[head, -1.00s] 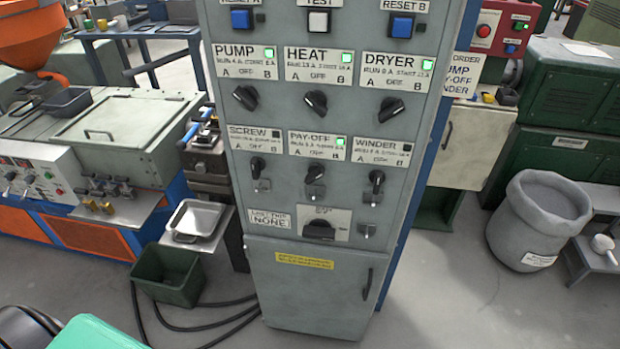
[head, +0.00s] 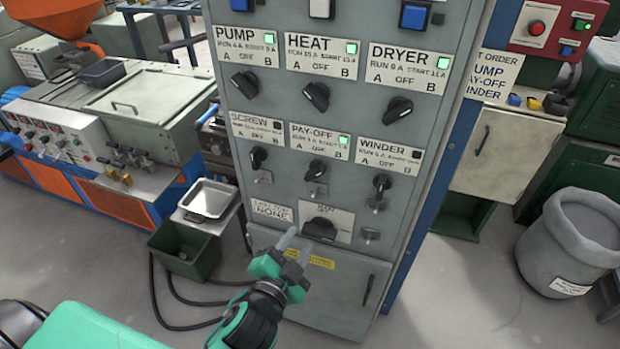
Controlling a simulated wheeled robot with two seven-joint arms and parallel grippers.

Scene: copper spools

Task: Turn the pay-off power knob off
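The pay-off knob (head: 316,171) is a black rotary knob in the middle of the second row on the grey control cabinet (head: 340,285). It sits under the PAY-OFF label (head: 319,141), marked A, OFF and B, whose small lamp (head: 344,140) is lit green. The knob looks turned toward the right, but its exact position is hard to read. A small metal toggle (head: 316,190) sits below it. My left gripper (head: 296,247) is below the knob, near the large bottom switch, with its two fingers apart and nothing between them. My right gripper is not in view.
The screw knob (head: 258,158) and winder knob (head: 382,183) flank the pay-off knob. Pump, heat and dryer knobs are above, with green lamps. A large black switch (head: 320,229) is below. A green bin (head: 184,250) and metal tray (head: 209,200) stand left of the cabinet.

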